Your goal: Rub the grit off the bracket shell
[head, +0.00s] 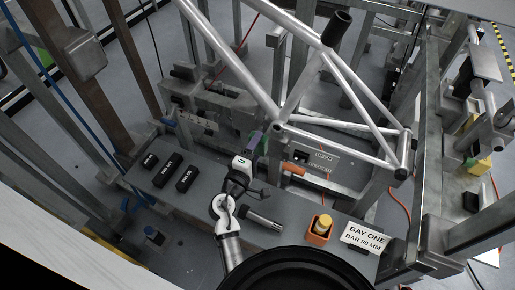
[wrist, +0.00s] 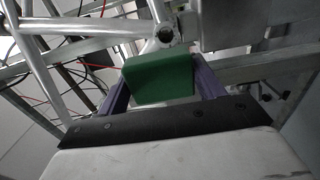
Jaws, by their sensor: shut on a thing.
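The bracket shell (head: 278,128) is the short round metal tube where the bare frame's silver tubes meet. In the wrist view the shell (wrist: 166,35) shows its round open end just beyond the green block. My gripper (head: 256,143) is below and left of the shell in the head view. Its purple fingers are shut on the green block (wrist: 160,80), one on each side. A small gap shows between block and shell in the wrist view; I cannot tell the depth. Grit is too small to make out.
Frame tubes rise above my gripper. Steel posts (head: 435,150) stand at right.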

